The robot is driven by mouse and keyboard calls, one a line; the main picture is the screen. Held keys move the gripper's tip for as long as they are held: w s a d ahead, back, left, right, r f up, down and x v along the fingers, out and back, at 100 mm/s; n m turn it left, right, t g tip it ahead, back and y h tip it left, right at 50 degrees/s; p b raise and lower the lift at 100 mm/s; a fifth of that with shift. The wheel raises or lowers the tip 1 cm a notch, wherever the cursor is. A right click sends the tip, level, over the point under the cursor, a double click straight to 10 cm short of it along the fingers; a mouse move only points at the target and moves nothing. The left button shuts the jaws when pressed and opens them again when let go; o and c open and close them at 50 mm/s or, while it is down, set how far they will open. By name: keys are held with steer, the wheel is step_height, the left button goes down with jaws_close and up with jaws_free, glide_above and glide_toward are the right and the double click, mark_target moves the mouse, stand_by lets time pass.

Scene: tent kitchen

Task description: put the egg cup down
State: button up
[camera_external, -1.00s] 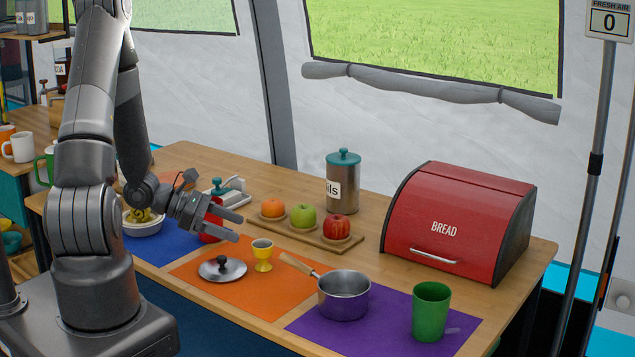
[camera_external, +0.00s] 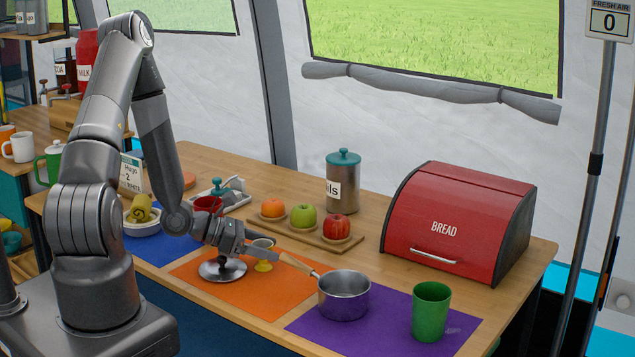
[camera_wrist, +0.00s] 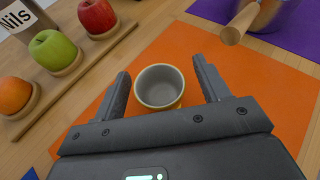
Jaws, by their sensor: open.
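The yellow egg cup (camera_external: 264,265) stands upright on the orange mat (camera_external: 212,290), just right of a silver lid with a dark knob. In the external view my gripper partly covers it. In the wrist view the egg cup (camera_wrist: 160,86) shows its round grey inside and yellow outer wall. My gripper (camera_wrist: 162,82) is open, with one finger on each side of the cup. A gap shows on both sides, so the fingers do not appear to touch it.
The silver lid (camera_external: 222,270) lies close beside the cup. The fruit board (camera_external: 300,233) lies behind. The orange mat's front part is clear.

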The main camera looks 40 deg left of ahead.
steer(key=shift+x, duration=0.75)
steer(key=shift+c, duration=0.3)
steer(key=c, duration=1.1)
steer(key=shift+r, duration=0.2)
steer(key=shift+r, duration=4.8)
steer(key=w+r+n+t+y, duration=0.1)
steer(key=w+r+n+y, duration=0.1)
steer(key=w, duration=0.2)
steer(key=w+a+r+n+t+y, duration=0.1)
steer(key=w+r+n+y, duration=0.1)
steer(key=w+r, duration=0.1)
steer(key=w+a+r+n+t+y, duration=0.1)
steer(key=w+r, duration=0.2)
steer(key=w, duration=0.2)
steer(key=shift+w+a+n+t+y, duration=0.1)
steer(key=shift+a+n+t+y, duration=0.05)
steer(key=shift+n+t+y, duration=0.25)
